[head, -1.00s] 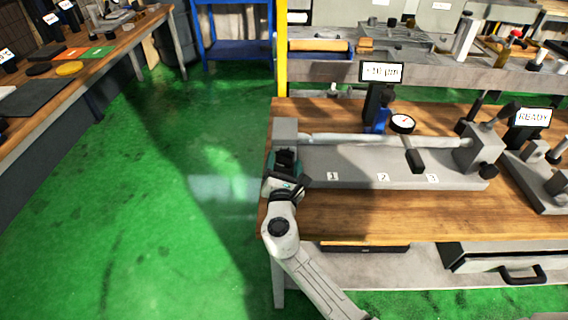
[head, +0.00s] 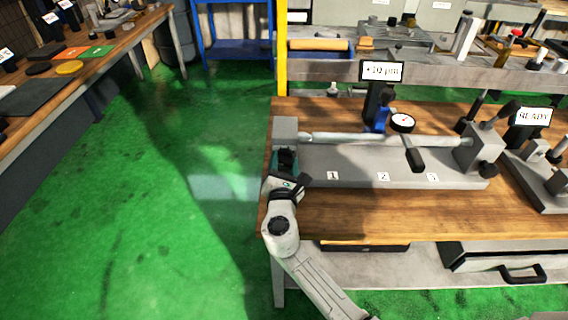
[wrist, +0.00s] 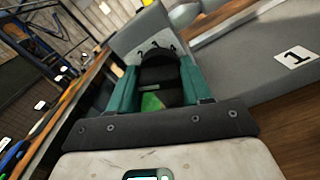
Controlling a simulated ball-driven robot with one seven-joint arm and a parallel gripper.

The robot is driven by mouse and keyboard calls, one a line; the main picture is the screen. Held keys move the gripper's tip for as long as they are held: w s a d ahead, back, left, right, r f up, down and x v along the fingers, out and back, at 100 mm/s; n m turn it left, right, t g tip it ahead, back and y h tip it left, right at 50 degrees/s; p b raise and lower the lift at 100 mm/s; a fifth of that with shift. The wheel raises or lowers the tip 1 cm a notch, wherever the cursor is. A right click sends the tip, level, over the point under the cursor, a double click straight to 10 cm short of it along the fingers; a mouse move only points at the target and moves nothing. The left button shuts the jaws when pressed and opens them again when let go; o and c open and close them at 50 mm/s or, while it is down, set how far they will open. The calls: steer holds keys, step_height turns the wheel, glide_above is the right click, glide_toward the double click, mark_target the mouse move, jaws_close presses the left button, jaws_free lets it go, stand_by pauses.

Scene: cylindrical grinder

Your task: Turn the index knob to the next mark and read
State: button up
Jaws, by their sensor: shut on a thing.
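My gripper (head: 285,160) is at the left end of the grey fixture (head: 340,170) on the wooden bench. In the wrist view its teal fingers (wrist: 158,88) are shut on the dark index knob (wrist: 158,72), which they partly hide. Small black marks (wrist: 156,48) stand in an arc on the grey headstock (wrist: 140,32) above the knob; a 2 and a 4 seem legible. A dial gauge (head: 402,121) with a red needle stands by the pale bar (head: 350,138). A display (head: 381,71) behind it seems to read +10 µm.
Labels 1 (head: 332,176), 2 (head: 383,177) and 3 (head: 432,177) lie along the fixture base. A READY sign (head: 532,116) stands on another device at right. A drawer (head: 505,262) juts out below the bench. The green floor (head: 170,220) at left is clear.

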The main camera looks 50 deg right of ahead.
steer(key=shift+f, duration=0.1)
steer(key=m+b, duration=0.3)
steer(key=b, duration=0.1)
steer(key=shift+f+m, duration=0.15)
steer(key=shift+m, duration=0.15)
steer(key=m+b, duration=0.4)
steer(key=shift+m, duration=0.4)
steer(key=shift+r+m+b, duration=0.2)
steer(key=shift+m+b, duration=0.1)
steer(key=shift+b, duration=0.05)
steer(key=o, duration=1)
steer(key=shift+o, duration=0.2)
steer(key=v, duration=1)
steer(key=shift+s+a+b, duration=0.3)
steer(key=shift+b, duration=0.05)
